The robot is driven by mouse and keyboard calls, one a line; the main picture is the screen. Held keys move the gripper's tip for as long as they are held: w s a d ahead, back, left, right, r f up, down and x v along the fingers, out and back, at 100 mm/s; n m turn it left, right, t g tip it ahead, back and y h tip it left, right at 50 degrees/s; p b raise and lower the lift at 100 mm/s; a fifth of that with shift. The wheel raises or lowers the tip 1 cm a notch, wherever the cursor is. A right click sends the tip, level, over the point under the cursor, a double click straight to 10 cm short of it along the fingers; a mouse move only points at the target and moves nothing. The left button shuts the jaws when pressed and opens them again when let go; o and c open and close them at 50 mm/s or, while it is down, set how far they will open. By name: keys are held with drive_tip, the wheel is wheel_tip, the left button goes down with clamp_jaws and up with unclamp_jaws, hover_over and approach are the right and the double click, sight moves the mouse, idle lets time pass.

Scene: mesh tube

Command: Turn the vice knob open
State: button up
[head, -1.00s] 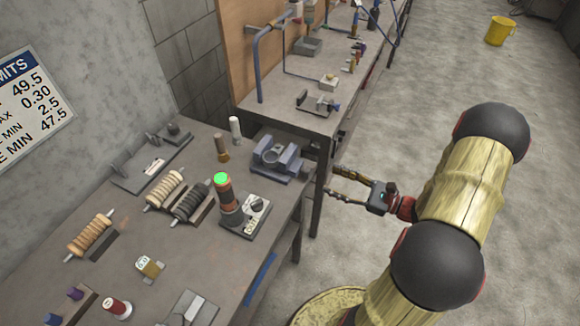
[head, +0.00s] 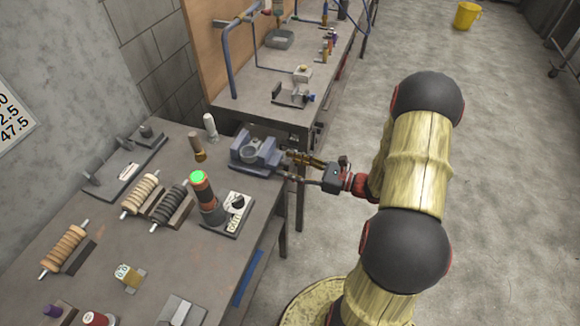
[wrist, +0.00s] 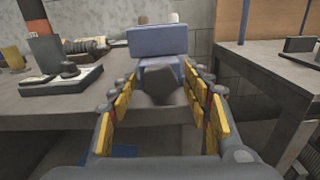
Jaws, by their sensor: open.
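The blue-grey vice (head: 254,150) stands at the right edge of the near bench, with a round ring-like part between its jaws. In the wrist view the vice (wrist: 157,42) is straight ahead, beyond the fingers. A dark grey knob-like shape (wrist: 160,86) shows between my fingers, low in front of the vice; its outline is unclear. My gripper (head: 293,167) is at the vice's right side, past the bench edge. Its fingers (wrist: 162,106) are apart on either side of the dark shape, and I cannot tell whether they touch it.
A red-and-black cylinder with a green top (head: 205,192) and a control box (head: 231,212) stand left of the vice. Several wire spools (head: 139,196) lie further left. A second bench (head: 262,112) stands behind. The floor to the right is clear up to a yellow bucket (head: 466,16).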

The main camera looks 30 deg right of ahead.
drive_tip(key=shift+c, duration=1.4)
drive_tip(key=c, duration=0.9)
